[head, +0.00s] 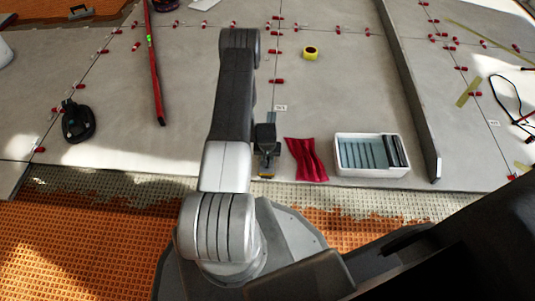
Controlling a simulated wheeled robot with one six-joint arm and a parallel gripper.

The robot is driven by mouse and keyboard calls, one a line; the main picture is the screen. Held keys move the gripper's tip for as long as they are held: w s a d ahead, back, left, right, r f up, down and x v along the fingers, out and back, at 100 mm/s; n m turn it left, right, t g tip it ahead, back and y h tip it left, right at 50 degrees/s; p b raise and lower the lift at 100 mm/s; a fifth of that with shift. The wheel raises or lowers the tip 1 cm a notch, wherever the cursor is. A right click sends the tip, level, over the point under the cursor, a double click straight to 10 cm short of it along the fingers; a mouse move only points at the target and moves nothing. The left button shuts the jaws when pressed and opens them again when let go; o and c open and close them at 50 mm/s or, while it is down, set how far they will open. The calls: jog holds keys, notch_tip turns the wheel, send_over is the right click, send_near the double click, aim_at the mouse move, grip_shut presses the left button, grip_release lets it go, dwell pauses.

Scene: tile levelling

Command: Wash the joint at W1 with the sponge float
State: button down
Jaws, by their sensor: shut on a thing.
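My gripper (266,148) points down over the grey tiles near their front edge, left of the red cloth. It is shut on a small tool with a yellowish lower edge (266,176), which looks like the sponge float; my gripper and arm hide most of it. I cannot tell whether it touches the tile. A small white label (280,107) lies by a tile joint just beyond my gripper, and another label (494,123) lies at the far right. Their writing is too small to read, so I cannot tell which is W1.
A red cloth (306,160) and a white wash tub (372,172) lie right of my gripper. A dark straightedge (410,95), yellow tape roll (311,52), red level (153,65) and black suction cup (78,122) lie around. Red clips line several joints. Orange matting (80,240) is in front.

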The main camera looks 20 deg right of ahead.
jog(key=shift+s+a+p, duration=0.4)
jog(key=shift+s+p, duration=0.3)
jog(key=shift+p, duration=1.65)
jog(key=shift+f, duration=0.1)
jog(key=shift+s+a+f+b, duration=0.1)
jog(key=shift+s+b, duration=0.35)
jog(key=shift+b, duration=0.1)
jog(key=shift+s+a+r+b, duration=0.2)
jog(key=shift+s+a+b, duration=0.15)
jog(key=shift+s, duration=0.15)
jog(key=shift+w+d+r+p, duration=0.1)
jog(key=shift+r+p, duration=2.1)
jog(key=shift+r, duration=1.85)
